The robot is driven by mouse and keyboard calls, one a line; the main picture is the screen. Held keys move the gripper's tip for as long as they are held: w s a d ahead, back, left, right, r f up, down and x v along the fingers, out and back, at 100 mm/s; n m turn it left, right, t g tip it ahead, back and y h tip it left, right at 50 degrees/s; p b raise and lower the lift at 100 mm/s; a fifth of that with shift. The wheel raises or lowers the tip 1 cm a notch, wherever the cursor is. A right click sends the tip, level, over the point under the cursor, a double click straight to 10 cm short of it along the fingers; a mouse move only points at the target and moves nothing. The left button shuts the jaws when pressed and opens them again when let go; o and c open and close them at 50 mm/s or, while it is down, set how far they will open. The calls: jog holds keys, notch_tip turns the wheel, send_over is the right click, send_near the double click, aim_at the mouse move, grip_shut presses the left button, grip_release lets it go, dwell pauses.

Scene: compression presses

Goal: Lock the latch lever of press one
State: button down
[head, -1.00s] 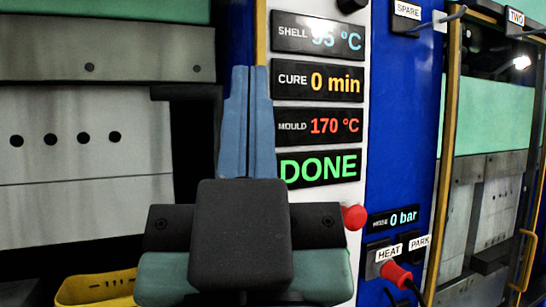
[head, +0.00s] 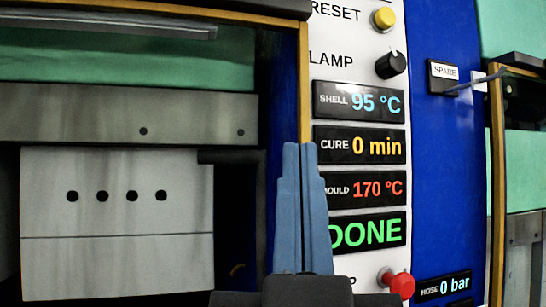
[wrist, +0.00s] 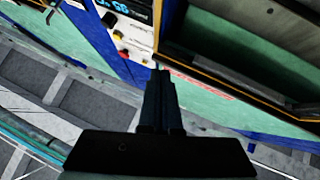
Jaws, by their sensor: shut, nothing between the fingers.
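Press one fills the left of the head view, with its orange-edged frame (head: 304,80) standing open around a pale mould block (head: 118,190) with a row of holes. I cannot make out a latch lever for certain in either view. A dark bar (head: 230,157) juts out at the mould's upper right, but I cannot tell what it is. My gripper (head: 303,147) has blue fingers pressed together, empty, pointing up in front of the press's right edge and control panel. In the wrist view my gripper (wrist: 163,74) is dark and shut, pointing toward an opening's frame.
The white panel carries a yellow reset button (head: 384,18), a black lamp knob (head: 391,64), a green DONE display (head: 367,232) and a red button (head: 400,285). A blue column (head: 447,180) with a SPARE hook stands right of it. Another press's edge (head: 497,200) is farther right.

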jog(key=w+d+f+m+g+y+b, duration=0.1)
jog(key=w+d+f+m+g+b, duration=0.2)
jog(key=f, duration=0.8)
jog(key=w+d+f+g+b, duration=0.2)
jog(key=w+f, duration=0.3)
jog(key=f, duration=0.6)
jog(key=w+d+f+m+g+y+b, duration=0.1)
jog(key=w+d+f+m+g+b, duration=0.3)
jog(key=f, duration=0.7)
jog(key=s+d+f+m+b, duration=0.2)
jog(key=s+f+m, duration=0.1)
jog(key=f, duration=0.9)
jog(key=s+d+f+m+g+y+b, duration=0.1)
jog(key=s+d+f+m+b, duration=0.1)
jog(key=f, duration=1)
jog(key=s+d+f+m+b, duration=0.2)
jog(key=s+f+m, duration=0.3)
jog(key=f, duration=0.7)
jog(key=shift+s+d+f+m+g+y, duration=0.15)
jog(key=shift+s+d+m+g+y, duration=0.2)
jog(key=shift+s+d, duration=0.45)
jog(key=shift+a, duration=0.15)
